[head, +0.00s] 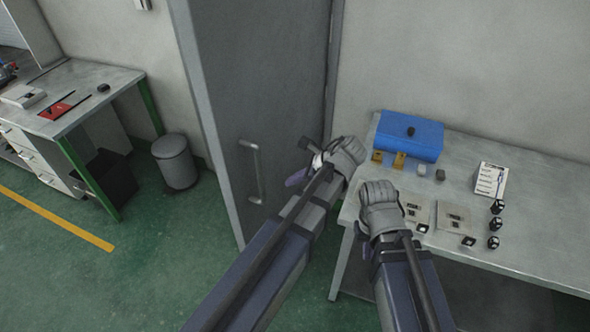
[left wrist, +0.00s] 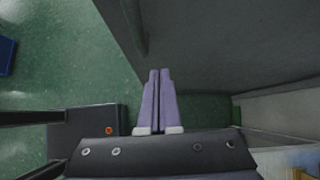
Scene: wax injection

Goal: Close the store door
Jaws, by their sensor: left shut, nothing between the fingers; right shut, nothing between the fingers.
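The grey store door (head: 265,70) fills the upper middle of the head view, with a vertical bar handle (head: 254,170) on its face. Its pale left edge stands forward of the wall behind; I cannot tell how far open it is. My left gripper (head: 297,177) is in front of the door, right of the handle, with its purple fingers shut and empty. In the left wrist view the fingers (left wrist: 158,100) are together, with the door face (left wrist: 230,45) and handle (left wrist: 137,25) beyond. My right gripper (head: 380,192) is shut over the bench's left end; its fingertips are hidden.
A bench (head: 540,225) on the right carries a blue case (head: 410,135), a card (head: 490,180) and several small parts. At left are a desk (head: 75,90), a grey bin (head: 175,162) and a black box (head: 108,175). Green floor (head: 150,265) is clear at lower left.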

